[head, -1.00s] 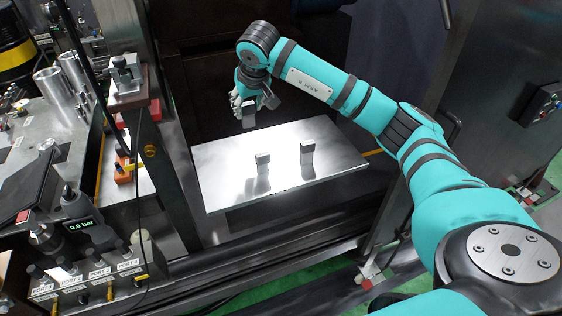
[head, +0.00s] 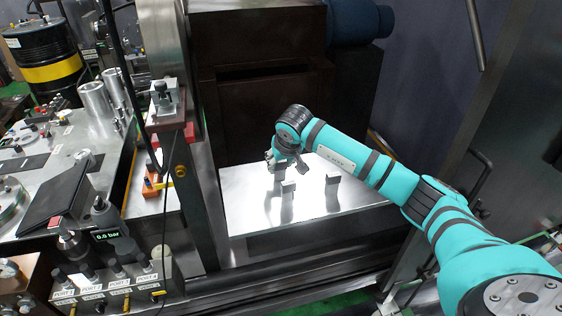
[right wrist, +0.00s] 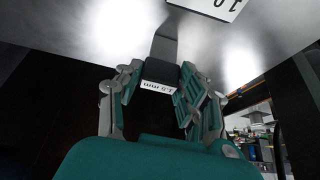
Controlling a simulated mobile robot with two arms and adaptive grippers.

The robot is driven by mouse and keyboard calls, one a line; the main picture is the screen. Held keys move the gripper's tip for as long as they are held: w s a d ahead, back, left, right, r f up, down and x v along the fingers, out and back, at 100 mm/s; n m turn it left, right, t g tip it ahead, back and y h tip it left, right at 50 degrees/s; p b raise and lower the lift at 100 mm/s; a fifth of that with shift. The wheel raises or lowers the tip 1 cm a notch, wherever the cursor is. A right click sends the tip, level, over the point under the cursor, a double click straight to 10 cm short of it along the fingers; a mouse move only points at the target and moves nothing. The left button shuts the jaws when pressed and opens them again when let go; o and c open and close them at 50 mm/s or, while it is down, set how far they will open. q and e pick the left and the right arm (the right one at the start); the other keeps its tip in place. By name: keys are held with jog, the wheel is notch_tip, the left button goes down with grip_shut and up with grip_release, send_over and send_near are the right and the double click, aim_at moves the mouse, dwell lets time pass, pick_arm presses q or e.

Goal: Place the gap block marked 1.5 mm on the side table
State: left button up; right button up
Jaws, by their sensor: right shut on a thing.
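The gap block marked 1.5 mm (right wrist: 158,87) is between the fingers of my right gripper (right wrist: 157,97) in the right wrist view, its label upside down. In the head view my right gripper (head: 281,163) is shut on this block over the rear left part of the side table (head: 245,205), a bright metal plate. I cannot tell whether the block touches the plate. My left gripper is out of view.
A dark post (head: 205,185) stands left of the table.

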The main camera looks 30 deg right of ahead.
jog(key=shift+f, duration=0.15)
jog(key=o, duration=1.1)
jog(key=shift+o, duration=0.2)
jog(key=shift+s+r, duration=0.1)
jog(key=shift+r, duration=0.3)
jog(key=b+v, duration=0.1)
jog(key=v, duration=1)
jog(key=shift+s+r, duration=0.15)
jog(key=shift+r, duration=0.1)
